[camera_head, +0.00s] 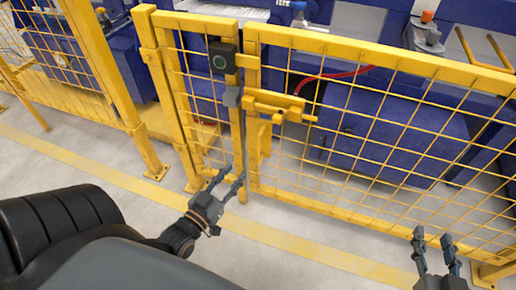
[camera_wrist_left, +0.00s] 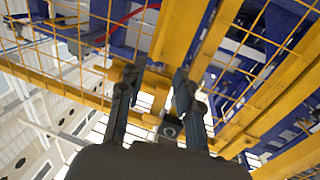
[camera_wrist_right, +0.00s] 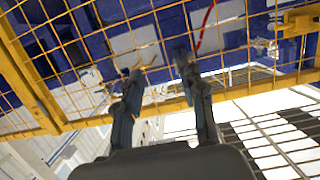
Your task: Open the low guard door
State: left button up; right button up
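The low guard door (camera_head: 390,130) is a yellow framed mesh panel on the right in the head view. Its left edge stands beside the yellow post, with a narrow dark gap between. A yellow latch (camera_head: 275,104) sits at its upper left, next to a black box with a round button (camera_head: 222,60) on the fixed side. My left gripper (camera_head: 232,179) is open and empty, below the latch; its fingers also show in the left wrist view (camera_wrist_left: 157,85). My right gripper (camera_head: 433,240) is open and empty, in front of the door's lower right.
A fixed mesh fence (camera_head: 60,45) and yellow posts stand at the left. Blue machinery (camera_head: 390,135) with a red hose is behind the door. A yellow floor line (camera_head: 300,250) runs along grey floor in front of the fence.

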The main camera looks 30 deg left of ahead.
pick_arm(q)
jog(key=w+b, duration=0.1)
jog(key=w, duration=0.5)
jog(key=b, duration=0.2)
send_over(258, 163)
jog(key=shift+w+a, duration=0.25)
grip_shut()
pick_arm(e)
notch_tip(258, 163, up, 13)
jog(key=s+a+t+y, duration=0.1)
jog(key=t+y, duration=0.1)
jog(key=t, duration=0.6)
jog(key=shift+s+a+y, duration=0.2)
jog(key=shift+a+y, duration=0.1)
jog(key=shift+y, duration=0.1)
jog(key=shift+r, duration=0.1)
